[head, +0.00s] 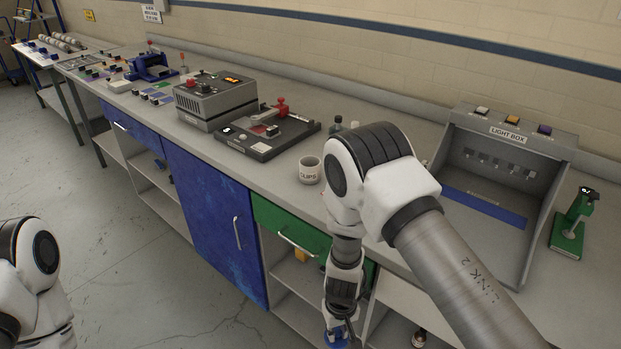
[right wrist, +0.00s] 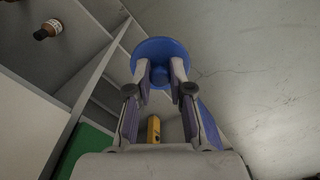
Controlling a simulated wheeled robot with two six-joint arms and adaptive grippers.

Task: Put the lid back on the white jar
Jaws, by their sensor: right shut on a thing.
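My right gripper (head: 338,326) hangs low in front of the open shelves below the bench. In the right wrist view the fingers (right wrist: 161,76) are shut on the knob of a round blue lid (right wrist: 158,46). The lid also shows at the bottom edge of the head view (head: 335,342). No jar that clearly matches the white jar shows; my right arm hides part of the bench and shelves. A whitish cup marked "CLIPS" (head: 309,173) stands on the bench. Only part of my left arm shows; its gripper is out of view.
A green drawer (head: 285,232) and a blue cabinet door (head: 222,220) are beside the open shelves. A brown bottle (right wrist: 46,31) and a yellow object (right wrist: 153,131) show in the right wrist view. A light box (head: 505,160) stands on the bench. The floor at left is clear.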

